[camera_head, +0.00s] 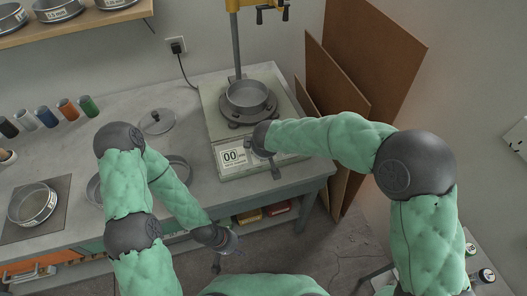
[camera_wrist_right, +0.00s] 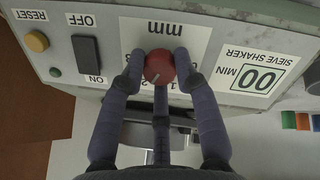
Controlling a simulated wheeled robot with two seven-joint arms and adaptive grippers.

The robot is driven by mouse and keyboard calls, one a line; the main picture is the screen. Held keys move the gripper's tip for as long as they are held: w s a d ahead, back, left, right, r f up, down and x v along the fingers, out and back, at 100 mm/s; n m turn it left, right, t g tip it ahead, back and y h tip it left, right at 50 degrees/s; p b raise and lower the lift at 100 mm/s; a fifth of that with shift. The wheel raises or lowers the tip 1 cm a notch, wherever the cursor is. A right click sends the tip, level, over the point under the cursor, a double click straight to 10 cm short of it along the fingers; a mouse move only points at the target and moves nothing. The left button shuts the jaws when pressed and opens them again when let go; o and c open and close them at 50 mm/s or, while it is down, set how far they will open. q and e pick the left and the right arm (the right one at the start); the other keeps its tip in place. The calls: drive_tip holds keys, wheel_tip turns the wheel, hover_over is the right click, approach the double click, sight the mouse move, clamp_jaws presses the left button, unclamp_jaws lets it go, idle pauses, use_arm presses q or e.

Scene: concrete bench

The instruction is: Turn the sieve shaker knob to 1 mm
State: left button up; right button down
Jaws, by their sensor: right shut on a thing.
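The sieve shaker (camera_head: 217,130) stands on the bench, with a steel sieve (camera_head: 248,94) on top. Its front panel (camera_wrist_right: 120,50) appears upside down in the right wrist view. A round red knob (camera_wrist_right: 159,67) sits under the "mm" label, with a pale mark on its lower part in the picture. The scale numbers are partly hidden by the knob and my fingers. My right gripper (camera_wrist_right: 158,62) is shut on the knob, one finger on each side. In the head view my right gripper (camera_head: 273,165) is at the panel. My left gripper (camera_head: 226,254) hangs low before the bench; its finger opening is unclear.
Beside the knob are a black ON/OFF switch (camera_wrist_right: 87,54) and a yellow reset button (camera_wrist_right: 37,41). A "00 MIN" display (camera_wrist_right: 258,80) is on the other side. Brown boards (camera_head: 372,60) lean against the wall. Another sieve (camera_head: 32,204) is at the left.

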drive_tip(key=n, duration=0.2)
drive_tip(key=n+b, duration=0.1)
drive_tip(key=n, duration=0.2)
drive_tip(key=shift+s+f+n+t, duration=0.15)
drive_tip(key=shift+f+n+t, duration=0.05)
drive_tip(key=shift+n+t, duration=0.1)
drive_tip(key=n+b, duration=0.1)
drive_tip(key=n, duration=0.3)
drive_tip(key=shift+n+t, duration=0.3)
drive_tip(key=shift+n, duration=0.4)
drive_tip(key=c, duration=0.9)
unclamp_jaws()
drive_tip(key=shift+c, duration=0.2)
drive_tip(key=shift+r, duration=0.2)
drive_tip(key=shift+s+r, duration=0.15)
drive_tip(key=shift+r, duration=0.05)
drive_tip(key=v, duration=1.1)
drive_tip(key=shift+s, duration=0.2)
